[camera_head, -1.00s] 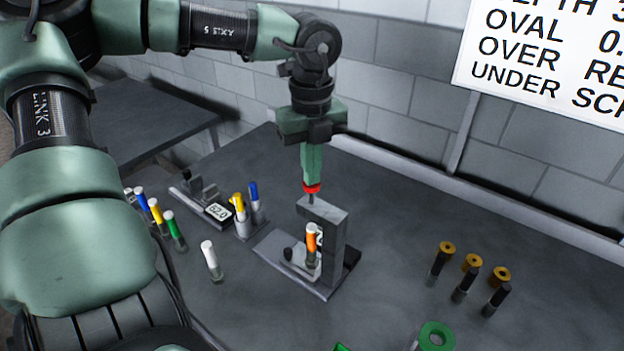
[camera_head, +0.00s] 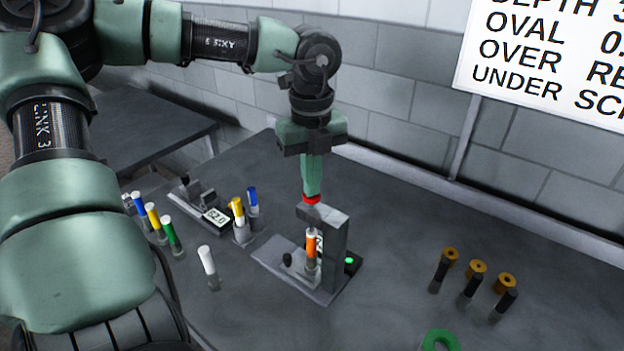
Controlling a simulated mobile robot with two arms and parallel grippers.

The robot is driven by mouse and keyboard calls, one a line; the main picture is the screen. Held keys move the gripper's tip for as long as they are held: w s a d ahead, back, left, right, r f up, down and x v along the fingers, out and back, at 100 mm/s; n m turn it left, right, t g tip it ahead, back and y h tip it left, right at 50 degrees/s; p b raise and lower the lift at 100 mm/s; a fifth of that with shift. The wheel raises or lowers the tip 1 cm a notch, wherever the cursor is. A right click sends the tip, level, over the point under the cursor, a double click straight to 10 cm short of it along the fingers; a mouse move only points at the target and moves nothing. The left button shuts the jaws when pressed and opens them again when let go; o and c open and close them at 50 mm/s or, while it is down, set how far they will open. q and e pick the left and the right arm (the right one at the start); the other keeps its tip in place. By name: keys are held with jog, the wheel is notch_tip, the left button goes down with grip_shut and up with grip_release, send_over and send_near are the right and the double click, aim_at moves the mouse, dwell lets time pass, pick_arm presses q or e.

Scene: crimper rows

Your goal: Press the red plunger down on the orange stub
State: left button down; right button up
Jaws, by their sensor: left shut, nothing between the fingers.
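The press (camera_head: 334,245) stands on the table with a grey upright block and a flat base. The red plunger (camera_head: 311,199) sits at the top of the press, low against its head, and its rod no longer shows. The orange stub (camera_head: 311,246) has a white top and stands upright in the press below the plunger. The contact between plunger and stub is too small to tell. My left gripper (camera_head: 311,193) is shut and empty, pointing down with its tips on the red plunger. A small green light (camera_head: 349,260) glows on the press base. My right gripper is not in view.
A white stub (camera_head: 207,262) stands in front. Several coloured stubs stand farther left.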

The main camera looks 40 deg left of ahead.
pick_arm(q)
notch_tip(320, 180, up, 9)
jog(key=p, duration=0.4)
dwell(0.5)
dwell(0.5)
